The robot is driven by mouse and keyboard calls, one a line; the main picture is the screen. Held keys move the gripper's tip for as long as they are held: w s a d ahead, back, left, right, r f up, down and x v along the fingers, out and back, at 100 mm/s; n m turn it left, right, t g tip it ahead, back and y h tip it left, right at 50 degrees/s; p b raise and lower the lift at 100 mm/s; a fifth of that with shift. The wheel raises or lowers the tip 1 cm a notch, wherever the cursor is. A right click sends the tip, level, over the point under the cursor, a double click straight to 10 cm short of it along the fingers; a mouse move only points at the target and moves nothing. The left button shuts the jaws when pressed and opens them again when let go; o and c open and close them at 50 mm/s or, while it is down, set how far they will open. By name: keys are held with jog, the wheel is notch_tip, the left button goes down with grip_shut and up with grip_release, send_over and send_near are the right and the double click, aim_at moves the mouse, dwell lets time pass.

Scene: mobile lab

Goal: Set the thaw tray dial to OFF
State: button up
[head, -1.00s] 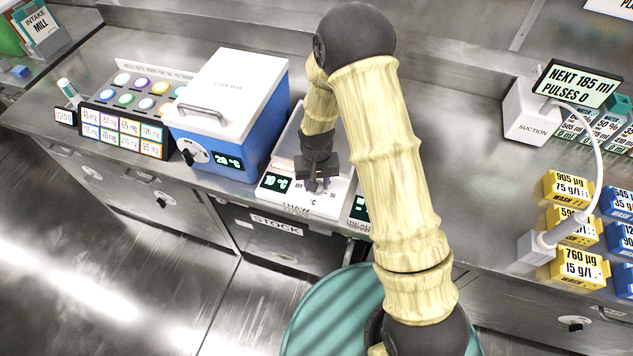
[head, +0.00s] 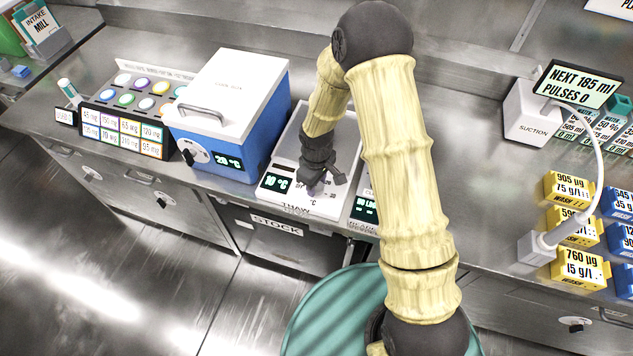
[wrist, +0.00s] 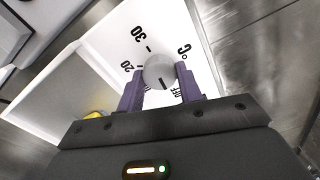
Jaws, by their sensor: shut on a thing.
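The thaw tray (head: 318,207) is a white unit on the bench, and its display (head: 277,183) reads 10 °C. In the wrist view its panel (wrist: 108,42) carries a round grey dial (wrist: 158,68) with a dark pointer line. Marks 30 and 20 show beside the dial; the lettering near the gripper is partly covered, so I cannot read the setting the line points to. My gripper (head: 318,188) is over the front panel. In the wrist view, its purple fingers (wrist: 160,84) are shut on opposite sides of the dial.
A blue box with a white lid (head: 228,112) stands close on the left. A dark display (head: 365,207) is just right of the tray. A suction unit (head: 532,112) and several yellow and blue blocks are farther right.

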jog(key=shift+n, duration=0.7)
jog(key=o, duration=1)
notch_tip(320, 180, up, 18)
jog(key=shift+f+b, duration=0.25)
jog(key=shift+b, duration=0.05)
